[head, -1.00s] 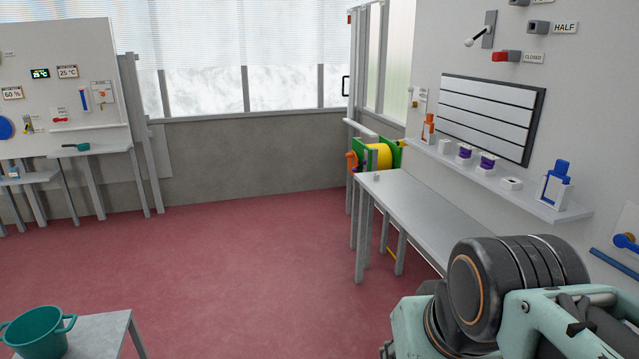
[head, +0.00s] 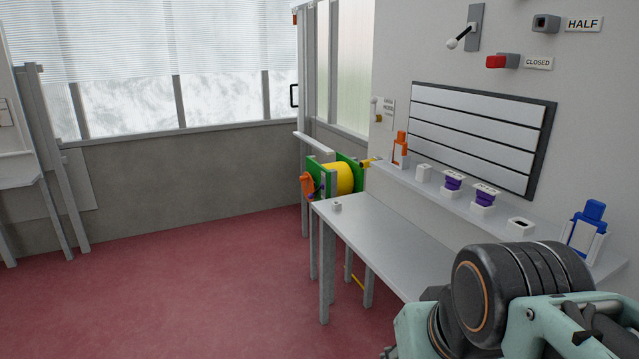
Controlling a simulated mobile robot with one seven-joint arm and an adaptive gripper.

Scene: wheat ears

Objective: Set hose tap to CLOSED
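A small brass-coloured fitting (head: 379,118), which looks like the hose tap, is on the wall beside a small label (head: 389,111) in the head view. It is too small to tell how its handle is set. Below it stands a hose reel (head: 341,178) with a yellow drum, green sides and an orange part at its left. My arm is at the lower right, well apart from the tap and reel. My gripper is not in view.
A grey table (head: 385,235) runs along the right wall, below a shelf (head: 465,205) with several small items. A lever (head: 460,38) and a red block (head: 495,62) by a CLOSED label are higher up. The red floor (head: 180,290) at left is clear.

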